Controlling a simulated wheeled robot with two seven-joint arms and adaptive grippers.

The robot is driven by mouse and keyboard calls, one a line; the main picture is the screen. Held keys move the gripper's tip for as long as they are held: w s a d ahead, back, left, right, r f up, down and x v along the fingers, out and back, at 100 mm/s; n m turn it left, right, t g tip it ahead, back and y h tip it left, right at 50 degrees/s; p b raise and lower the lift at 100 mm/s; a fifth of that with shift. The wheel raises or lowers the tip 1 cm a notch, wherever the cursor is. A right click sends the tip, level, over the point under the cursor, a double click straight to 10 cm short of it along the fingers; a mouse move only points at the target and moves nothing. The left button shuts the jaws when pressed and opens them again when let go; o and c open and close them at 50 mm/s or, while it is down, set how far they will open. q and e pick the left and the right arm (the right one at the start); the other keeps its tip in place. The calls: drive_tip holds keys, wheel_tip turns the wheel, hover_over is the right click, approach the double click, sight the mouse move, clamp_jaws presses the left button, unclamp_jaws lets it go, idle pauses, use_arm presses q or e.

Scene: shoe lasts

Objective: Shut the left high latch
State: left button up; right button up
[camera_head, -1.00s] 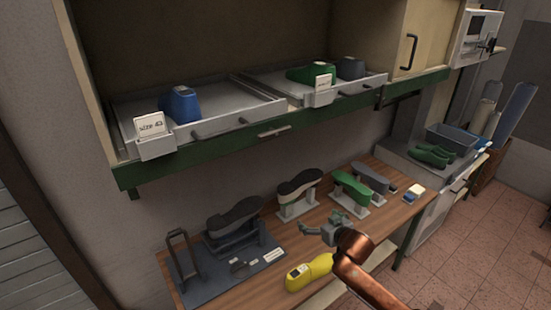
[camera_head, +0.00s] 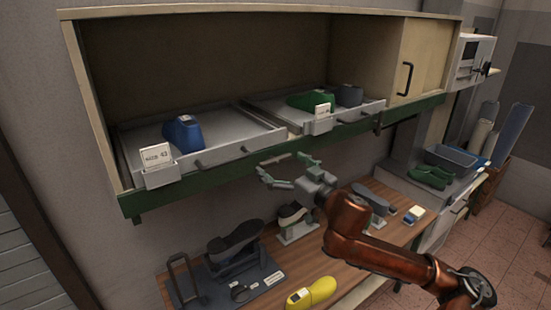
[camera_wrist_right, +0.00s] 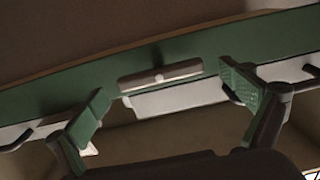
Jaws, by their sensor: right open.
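The left high latch (camera_head: 275,159) is a small pale bar on the front of the green rail, below the gap between the two upper drawers. In the right wrist view the latch (camera_wrist_right: 160,76) is a grey-brown plate with a small knob, lying along the rail. My right gripper (camera_head: 285,168) is in front of and just below the rail. Its two green-padded fingers (camera_wrist_right: 167,100) are spread wide, one on each side of the latch in the wrist view, with nothing between them. I cannot tell whether they touch the rail. My left gripper is out of view.
The left drawer (camera_head: 215,158) holds a blue last (camera_head: 183,133); the right drawer (camera_head: 345,116) holds green and dark ones. Drawer handles jut out near the latch. Below, the wooden bench (camera_head: 345,262) carries shoe lasts and a yellow last (camera_head: 312,293).

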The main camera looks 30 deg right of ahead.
drive_tip(key=shift+w, duration=1.25)
drive_tip(key=shift+c, duration=0.3)
drive_tip(key=shift+p, duration=0.3)
drive_tip(key=c, duration=1.1)
